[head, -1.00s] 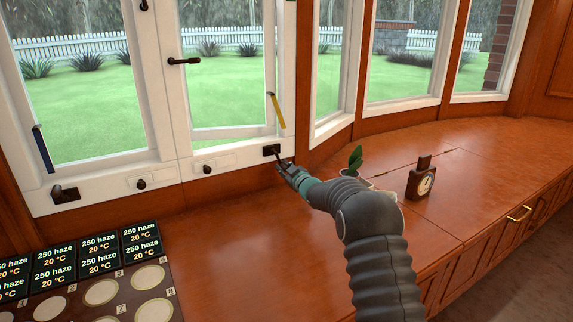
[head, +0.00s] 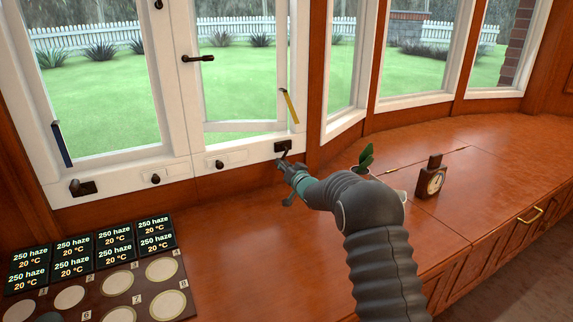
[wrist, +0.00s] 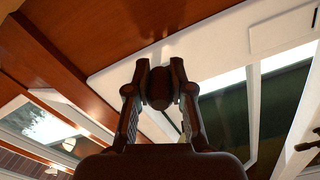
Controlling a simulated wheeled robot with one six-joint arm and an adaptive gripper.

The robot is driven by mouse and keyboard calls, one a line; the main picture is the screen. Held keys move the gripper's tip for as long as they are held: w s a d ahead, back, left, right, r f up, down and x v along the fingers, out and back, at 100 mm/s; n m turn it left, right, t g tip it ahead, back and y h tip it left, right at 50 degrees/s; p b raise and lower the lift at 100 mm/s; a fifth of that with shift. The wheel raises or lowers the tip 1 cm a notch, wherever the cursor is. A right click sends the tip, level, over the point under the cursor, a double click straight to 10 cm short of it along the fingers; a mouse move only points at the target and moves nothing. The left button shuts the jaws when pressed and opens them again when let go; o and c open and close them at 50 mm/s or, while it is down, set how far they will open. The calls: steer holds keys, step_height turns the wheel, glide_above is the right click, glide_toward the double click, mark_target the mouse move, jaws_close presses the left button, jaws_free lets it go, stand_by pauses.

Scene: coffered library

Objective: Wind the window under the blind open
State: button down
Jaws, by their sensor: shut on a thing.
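The right white-framed window (head: 245,126) has its sash swung outward, with a gap along the bottom; a yellow strip (head: 290,106) hangs at its right side. Its dark winder (head: 283,147) sits on the sill rail at the lower right corner. My gripper (head: 287,168) is at this winder. In the wrist view my gripper (wrist: 160,82) is shut on the winder's dark rounded knob (wrist: 159,92), between both fingertips. The left window (head: 100,95) has a blue strip (head: 62,145) and its own dark winder (head: 82,187). No blind shows in these views.
A wooden counter (head: 240,240) runs below the windows, mostly clear in the middle. A board of discs and small displays (head: 110,285) lies at lower left. A small dial instrument (head: 432,182) and a plant (head: 366,158) stand right of my arm.

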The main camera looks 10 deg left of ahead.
steer(key=shift+s+a+r+m+p, duration=0.1)
steer(key=shift+r+m, duration=1.25)
steer(key=shift+m, duration=2.1)
steer(key=shift+a+r+m+p, duration=0.1)
steer(key=shift+r+m, duration=1.2)
steer(key=shift+m, duration=2.2)
steer(key=shift+s+r+m+p, duration=0.1)
steer(key=shift+r+m, duration=1.25)
steer(key=shift+m, duration=2.1)
steer(key=shift+w, duration=0.1)
steer(key=c, duration=1)
jaws_free()
